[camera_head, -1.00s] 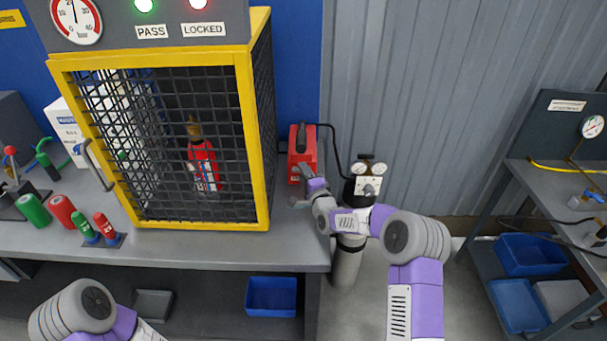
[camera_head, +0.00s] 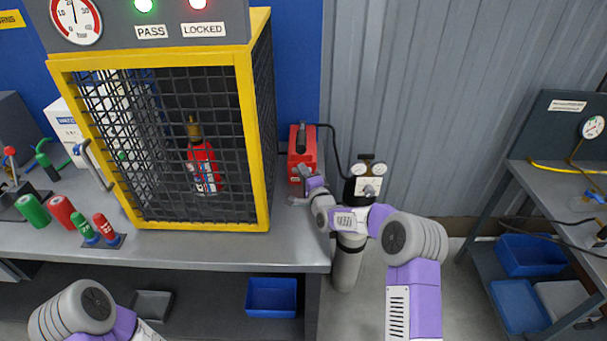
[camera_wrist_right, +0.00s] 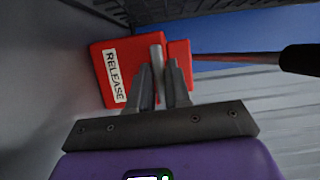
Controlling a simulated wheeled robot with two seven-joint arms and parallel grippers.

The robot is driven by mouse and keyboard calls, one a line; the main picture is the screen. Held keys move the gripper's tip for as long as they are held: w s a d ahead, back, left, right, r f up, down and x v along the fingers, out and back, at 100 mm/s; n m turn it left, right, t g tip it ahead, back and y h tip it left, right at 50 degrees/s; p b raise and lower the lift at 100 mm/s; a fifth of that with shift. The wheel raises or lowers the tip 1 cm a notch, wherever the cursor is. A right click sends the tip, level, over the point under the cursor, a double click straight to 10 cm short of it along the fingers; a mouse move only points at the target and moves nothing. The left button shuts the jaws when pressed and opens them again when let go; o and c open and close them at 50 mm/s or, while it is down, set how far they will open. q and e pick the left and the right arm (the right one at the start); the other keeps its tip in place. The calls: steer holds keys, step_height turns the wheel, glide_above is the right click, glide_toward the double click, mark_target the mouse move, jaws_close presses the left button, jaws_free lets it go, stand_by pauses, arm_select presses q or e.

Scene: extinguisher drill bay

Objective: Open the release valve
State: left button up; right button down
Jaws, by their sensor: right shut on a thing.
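In the right wrist view, a red box (camera_wrist_right: 92,65) carries a white RELEASE label (camera_wrist_right: 115,76). A pale grey bar (camera_wrist_right: 157,52), seemingly the valve's lever, stands out from it between my right gripper's fingers (camera_wrist_right: 163,80). The gripper is shut on this lever. In the head view my right gripper (camera_head: 297,201) is at the right end of the bench, just in front of a red unit (camera_head: 304,146) with a dark top handle. The lever is too small to make out there. My left gripper is out of view; only part of that arm shows at lower left.
The yellow-framed mesh cage (camera_head: 250,130), holding a red extinguisher (camera_head: 203,165), stands left of my right gripper. A grey cylinder (camera_head: 347,265) with gauges stands beside the bench end. A side bench (camera_head: 590,180) is far right. Bare bench top (camera_head: 200,250) runs along the front.

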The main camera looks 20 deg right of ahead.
steer(key=n, duration=0.2)
steer(key=n+g, duration=0.1)
steer(key=shift+r+n+g+h+b, duration=0.2)
steer(key=shift+n+g+h+b, duration=0.1)
steer(key=shift+n+h+b, duration=0.1)
steer(key=shift+n+g+h, duration=0.4)
steer(key=shift+n, duration=0.5)
steer(key=shift+p, duration=0.3)
steer(key=c, duration=1.2)
jaws_free()
steer(key=shift+o, duration=0.2)
steer(key=v, duration=0.7)
steer(key=shift+s, duration=0.3)
